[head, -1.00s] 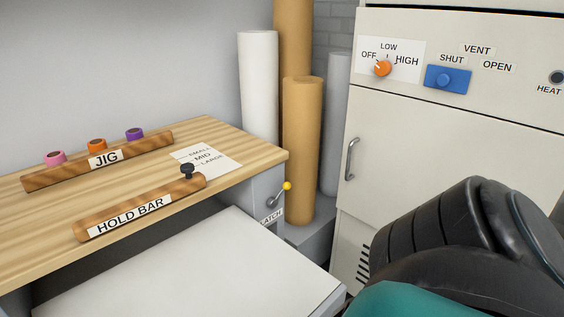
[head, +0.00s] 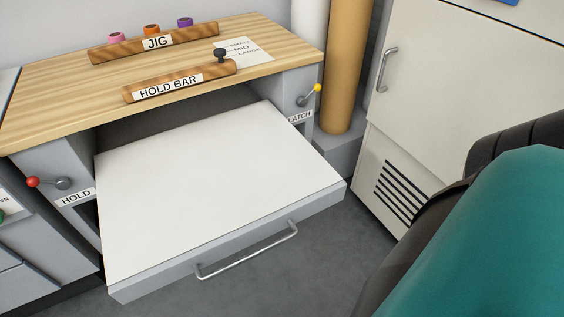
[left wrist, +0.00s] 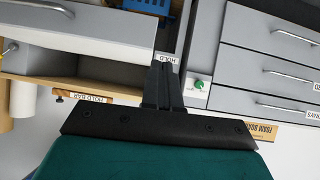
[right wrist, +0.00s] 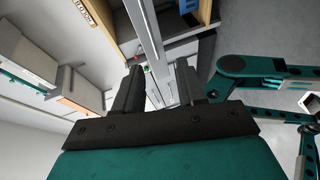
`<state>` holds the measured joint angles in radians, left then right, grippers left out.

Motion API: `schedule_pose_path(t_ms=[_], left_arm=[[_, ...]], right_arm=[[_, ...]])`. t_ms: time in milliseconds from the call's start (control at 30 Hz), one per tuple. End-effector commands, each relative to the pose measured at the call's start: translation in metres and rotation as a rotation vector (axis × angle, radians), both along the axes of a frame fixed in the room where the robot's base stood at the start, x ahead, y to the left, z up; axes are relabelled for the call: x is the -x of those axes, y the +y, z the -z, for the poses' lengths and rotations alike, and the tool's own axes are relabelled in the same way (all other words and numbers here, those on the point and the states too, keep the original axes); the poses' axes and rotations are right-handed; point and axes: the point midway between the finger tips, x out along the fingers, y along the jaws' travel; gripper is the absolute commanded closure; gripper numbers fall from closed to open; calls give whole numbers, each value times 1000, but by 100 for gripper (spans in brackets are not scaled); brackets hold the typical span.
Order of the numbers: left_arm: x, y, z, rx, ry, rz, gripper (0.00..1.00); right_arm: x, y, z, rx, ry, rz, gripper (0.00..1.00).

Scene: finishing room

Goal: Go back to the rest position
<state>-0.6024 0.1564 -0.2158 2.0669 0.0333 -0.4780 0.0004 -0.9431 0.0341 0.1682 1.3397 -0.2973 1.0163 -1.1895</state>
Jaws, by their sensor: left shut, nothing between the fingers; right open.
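My left gripper (left wrist: 163,88) shows in the left wrist view with its fingers together and nothing between them. The wooden hold bar and a drawer front lie beyond it in that view. My right gripper (right wrist: 155,82) shows in the right wrist view with its two fingers apart and nothing between them. Neither gripper's fingers show in the head view. There, my dark and teal arm fills the lower right.
A drawer (head: 205,205) with a white top stands pulled out below the wooden bench top (head: 60,80). The hold bar (head: 180,82) and jig (head: 155,43) lie on the bench. A red-knobbed lever (head: 48,183) is at left, a yellow-knobbed latch (head: 310,95) at right. A cream cabinet (head: 450,80) stands right.

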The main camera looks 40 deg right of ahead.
Motion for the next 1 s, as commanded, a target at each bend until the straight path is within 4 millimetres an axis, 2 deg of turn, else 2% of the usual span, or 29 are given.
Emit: schedule_pose_path(t_ms=[33,100,267,400,500,700,1000], left_arm=[[1,0,-14,-1,4,-1,100],[3,1,-22,-1,0,-4,100],[-4,8,-43,-11,-23,-21,100],[-4,17,-59,-24,-29,-37,100],[0,20,-66,-34,-25,-42,100],[10,27,-67,-46,-7,-50,100],[13,30,-64,-50,-7,-53,100]], right_arm=[[-32,3,-18,-80,9,26,60],[-60,5,-26,-194,59,73,60],[-123,17,-54,-483,175,187,60],[-172,36,-89,-769,294,300,60],[-197,52,-114,-956,385,378,60],[-218,78,-147,-1191,520,490,60],[-221,84,-151,-1250,561,527,60]])
